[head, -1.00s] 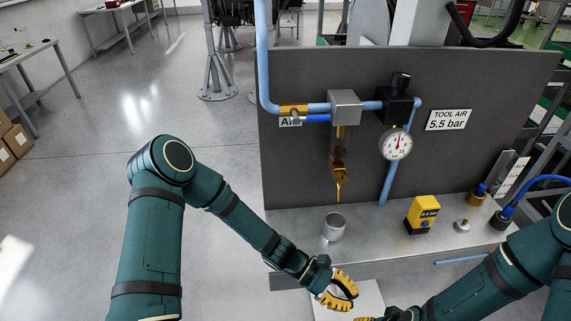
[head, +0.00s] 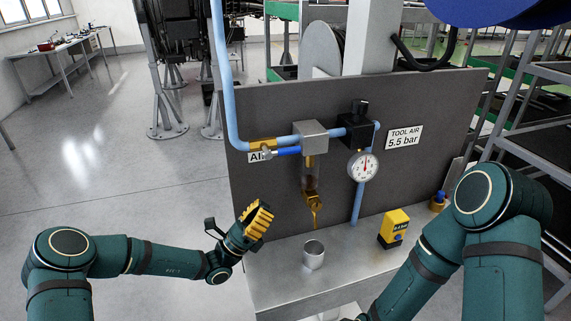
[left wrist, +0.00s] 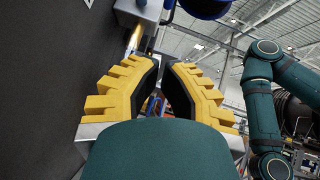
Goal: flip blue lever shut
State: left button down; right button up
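The blue lever (head: 288,151) sits on a brass valve (head: 262,145) in the light-blue air pipe, at the left of the dark panel. It points right, roughly along the pipe, towards a grey block (head: 311,137). My left gripper (head: 258,217) is below and slightly left of the lever, in front of the panel's lower left part, apart from the lever. In the left wrist view its yellow fingers (left wrist: 161,62) show a narrow empty gap between black pads. I cannot clearly make out the lever there. My right gripper is hidden or out of frame.
A black regulator with a pressure gauge (head: 363,166) is on the panel (head: 400,170). A brass drain part (head: 313,200) hangs above a metal cup (head: 313,254) on the bench. A yellow device (head: 394,228) stands further right. Floor left of the panel is clear.

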aim_at(289, 151)
pick_arm(q)
jog(key=shift+a+r+p+x, duration=0.15)
jog(key=shift+a+r+x, duration=0.2)
jog(key=shift+x, duration=1.8)
jog(key=shift+a+r+p+x, duration=0.1)
jog(key=shift+a+r+x, duration=0.2)
jog(key=shift+x, duration=1.85)
jog(key=shift+a+r+p+x, duration=0.15)
jog(key=shift+a+r+x, duration=0.2)
jog(key=shift+x, duration=1.8)
